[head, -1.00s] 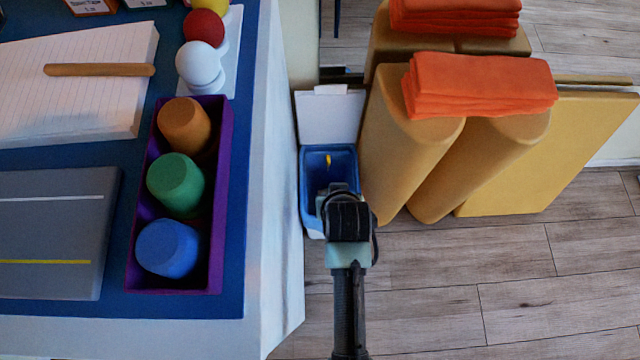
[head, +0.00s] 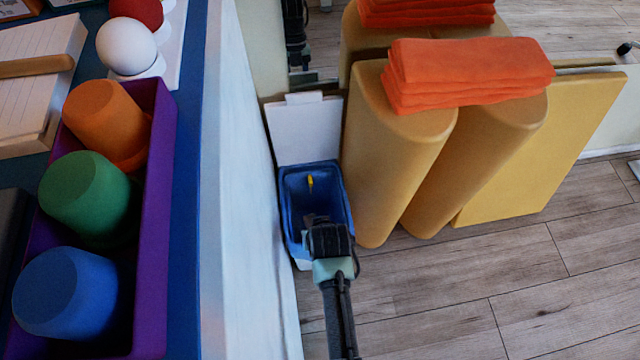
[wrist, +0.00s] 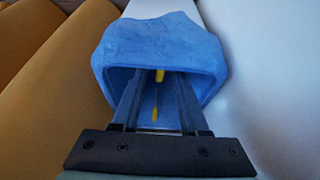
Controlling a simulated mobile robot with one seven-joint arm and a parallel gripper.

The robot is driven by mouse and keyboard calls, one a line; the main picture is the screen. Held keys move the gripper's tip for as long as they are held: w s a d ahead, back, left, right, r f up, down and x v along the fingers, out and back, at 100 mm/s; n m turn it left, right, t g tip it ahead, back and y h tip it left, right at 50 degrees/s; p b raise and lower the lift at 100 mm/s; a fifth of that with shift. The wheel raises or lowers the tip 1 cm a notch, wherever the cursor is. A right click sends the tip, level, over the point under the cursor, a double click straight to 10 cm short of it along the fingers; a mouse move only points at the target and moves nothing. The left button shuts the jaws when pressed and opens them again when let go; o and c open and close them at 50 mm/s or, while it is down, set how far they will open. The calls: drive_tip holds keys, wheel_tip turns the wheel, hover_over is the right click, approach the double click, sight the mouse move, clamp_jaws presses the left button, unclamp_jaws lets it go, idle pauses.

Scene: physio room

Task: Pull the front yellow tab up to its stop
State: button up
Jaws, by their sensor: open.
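A blue-lined bin (head: 284,205) stands open on the floor beside the white table side; its blue liner also fills the middle of the wrist view (wrist: 160,48). A small yellow tab (head: 310,182) shows inside it near the back wall. In the wrist view one yellow piece (wrist: 160,75) shows at the fingertips and another thin yellow piece (wrist: 155,106) shows lower between the fingers. I cannot tell which is the front tab. My gripper (wrist: 157,80) is open, its fingers pointing into the bin mouth. In the head view my gripper (head: 312,220) hides the bin's near part.
The bin's white lid (head: 305,130) stands raised behind it. Tan bolsters (head: 395,150) stand close on the right, with folded orange towels (head: 465,75) on top. The table with a purple tray of cups (head: 150,215) is on the left. Wooden floor (head: 470,290) is clear at front right.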

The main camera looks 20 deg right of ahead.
drive_tip(key=shift+w+f, duration=0.15)
drive_tip(key=shift+f, duration=0.1)
clamp_jaws()
idle(1.4)
